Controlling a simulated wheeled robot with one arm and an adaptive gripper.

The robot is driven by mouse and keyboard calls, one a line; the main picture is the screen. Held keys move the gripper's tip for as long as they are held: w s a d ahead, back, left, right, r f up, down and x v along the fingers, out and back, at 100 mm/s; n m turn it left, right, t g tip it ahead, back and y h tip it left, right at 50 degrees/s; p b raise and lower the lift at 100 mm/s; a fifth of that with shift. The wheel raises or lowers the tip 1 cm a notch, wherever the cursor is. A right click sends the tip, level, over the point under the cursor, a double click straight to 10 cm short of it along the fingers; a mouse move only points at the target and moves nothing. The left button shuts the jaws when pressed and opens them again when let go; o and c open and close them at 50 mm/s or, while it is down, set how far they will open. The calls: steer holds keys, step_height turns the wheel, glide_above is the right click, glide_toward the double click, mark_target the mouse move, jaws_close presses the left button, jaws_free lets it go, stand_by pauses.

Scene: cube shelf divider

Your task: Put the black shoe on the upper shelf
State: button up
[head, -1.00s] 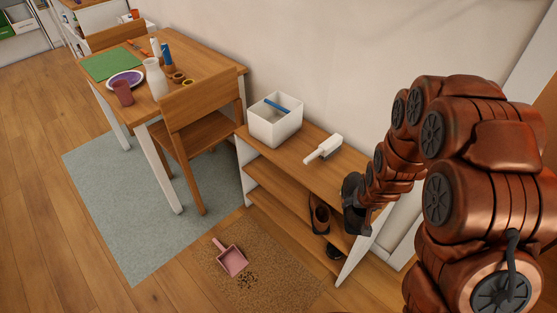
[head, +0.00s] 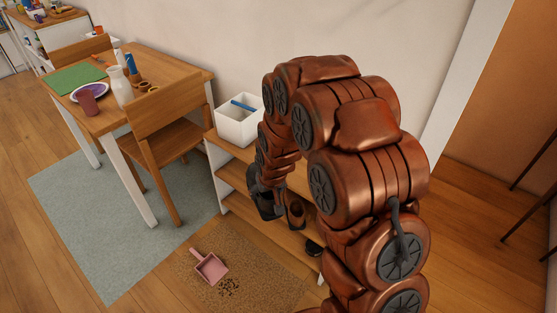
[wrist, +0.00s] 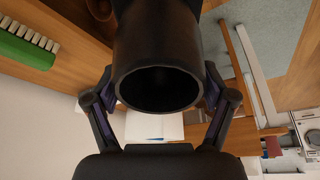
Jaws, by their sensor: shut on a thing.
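The black shoe (head: 267,206) hangs from my gripper (head: 262,188) in front of the shelf unit (head: 216,168), near the height of its middle board. In the wrist view the shoe (wrist: 156,45) is a dark tube with its round opening towards the camera. My gripper's fingers (wrist: 160,95) are shut on it from both sides. The upper shelf (head: 232,178) lies below the unit's top and is partly hidden by my arm. A brown shoe (head: 296,214) stands in the unit to the right of the held shoe.
A white box (head: 237,126) with a blue item stands on the unit's top. A brush with pale bristles (wrist: 28,44) shows in the wrist view. Another dark shoe (head: 313,246) sits lower right. A pink dustpan (head: 209,266) lies on the brown mat (head: 262,275). A chair (head: 175,150) stands left.

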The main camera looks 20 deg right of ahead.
steer(key=b, duration=0.1)
steer(key=w+b, duration=0.2)
steer(key=shift+d+f, duration=0.3)
steer(key=shift+f, duration=0.1)
steer(key=b, duration=0.2)
steer(key=w+d+b, duration=0.1)
steer(key=b, duration=0.2)
steer(key=shift+w+r, duration=0.3)
steer(key=shift+r, duration=0.1)
steer(key=s+d+r+m+b, duration=0.1)
steer(key=d+r+b, duration=0.15)
steer(key=d, duration=0.75)
steer(key=s+d+r+m+h+b, duration=0.1)
steer(key=s+d+b, duration=0.15)
steer(key=d, duration=0.85)
steer(key=s+d+r+m+b, duration=0.1)
steer(key=d+b, duration=0.3)
steer(key=d, duration=0.6)
steer(key=shift+w+f+b, duration=0.15)
steer(key=shift+f, duration=2.35)
steer(key=shift+w+f+b, duration=0.1)
steer(key=shift+f+b, duration=0.05)
steer(key=shift+f, duration=2.3)
steer(key=shift+f, duration=0.1)
steer(key=o, duration=1.3)
steer(key=shift+c, duration=0.2)
